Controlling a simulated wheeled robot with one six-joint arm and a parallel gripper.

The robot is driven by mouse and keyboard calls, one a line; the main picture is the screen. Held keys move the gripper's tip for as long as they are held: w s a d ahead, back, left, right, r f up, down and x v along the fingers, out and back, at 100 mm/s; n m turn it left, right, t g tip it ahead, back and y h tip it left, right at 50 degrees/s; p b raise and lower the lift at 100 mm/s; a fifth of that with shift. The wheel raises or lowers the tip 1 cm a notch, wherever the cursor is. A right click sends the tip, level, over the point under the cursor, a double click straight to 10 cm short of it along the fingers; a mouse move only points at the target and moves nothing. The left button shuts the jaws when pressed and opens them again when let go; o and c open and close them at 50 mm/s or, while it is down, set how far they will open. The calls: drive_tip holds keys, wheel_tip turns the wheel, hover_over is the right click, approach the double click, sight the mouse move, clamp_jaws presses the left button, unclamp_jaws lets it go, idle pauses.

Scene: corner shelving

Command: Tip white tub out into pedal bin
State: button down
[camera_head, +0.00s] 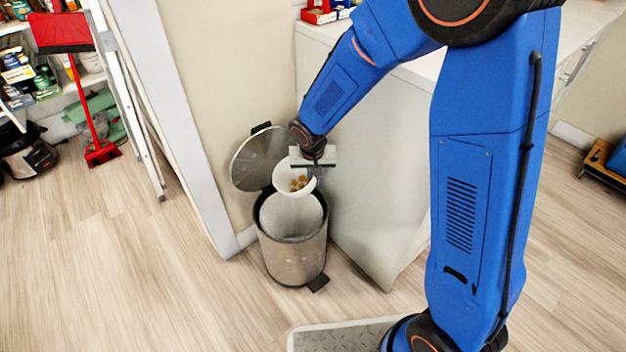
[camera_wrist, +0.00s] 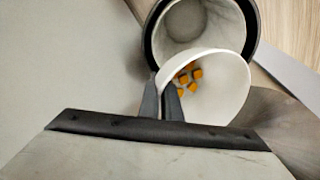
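The white tub (camera_head: 283,183) is held above the pedal bin with several small orange-brown pieces inside. In the wrist view the white tub (camera_wrist: 232,88) shows its open mouth and the orange pieces (camera_wrist: 188,76) in it. My gripper (camera_head: 314,174) is shut on the tub's rim; in the wrist view its dark fingers (camera_wrist: 162,103) pinch the wall. The pedal bin (camera_head: 292,255) stands upright on the floor, a brushed metal cylinder with its lid (camera_head: 259,158) raised. Its inside (camera_wrist: 200,22) shows pale and looks empty where visible.
A white counter unit (camera_head: 375,170) stands right of the bin, and a beige wall with a white edge (camera_head: 190,140) stands to its left. A ladder (camera_head: 125,90) and a red broom (camera_head: 85,90) are at the left. Wooden floor is clear in front of the bin.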

drive_tip(key=t+h, duration=0.2)
drive_tip(key=r+t+h, duration=0.1)
drive_tip(key=h, duration=0.2)
drive_tip(key=a+r+t+h, duration=0.1)
drive_tip(key=t+h, duration=0.1)
drive_tip(key=shift+s+a+r+n+t+h, duration=0.1)
drive_tip(key=shift+s+n+t+h, duration=0.2)
drive_tip(key=shift+n+h, duration=0.1)
drive_tip(key=a+t+h, duration=0.1)
drive_tip(key=s+a+t+h, duration=0.1)
drive_tip(key=h, duration=0.1)
drive_tip(key=shift+s+a+r+n, duration=0.1)
drive_tip(key=shift+s+a+n, duration=0.05)
drive_tip(key=shift+s+n, duration=0.15)
drive_tip(key=shift+s+a+r+n+t+h, duration=0.1)
drive_tip(key=shift+s+a+t+h, duration=0.2)
drive_tip(key=shift+a+t+h, duration=0.2)
drive_tip(key=shift+s+a+n+t+h, duration=0.1)
drive_tip(key=shift+s+a+t+h, duration=0.15)
drive_tip(key=shift+a+t+h, duration=0.25)
drive_tip(key=shift+s+a+r+n+t+h, duration=0.1)
drive_tip(key=shift+s+a+t+h, duration=0.25)
drive_tip(key=shift+t+h, duration=0.2)
drive_tip(key=shift+r, duration=0.7)
drive_tip(key=shift+f, duration=0.75)
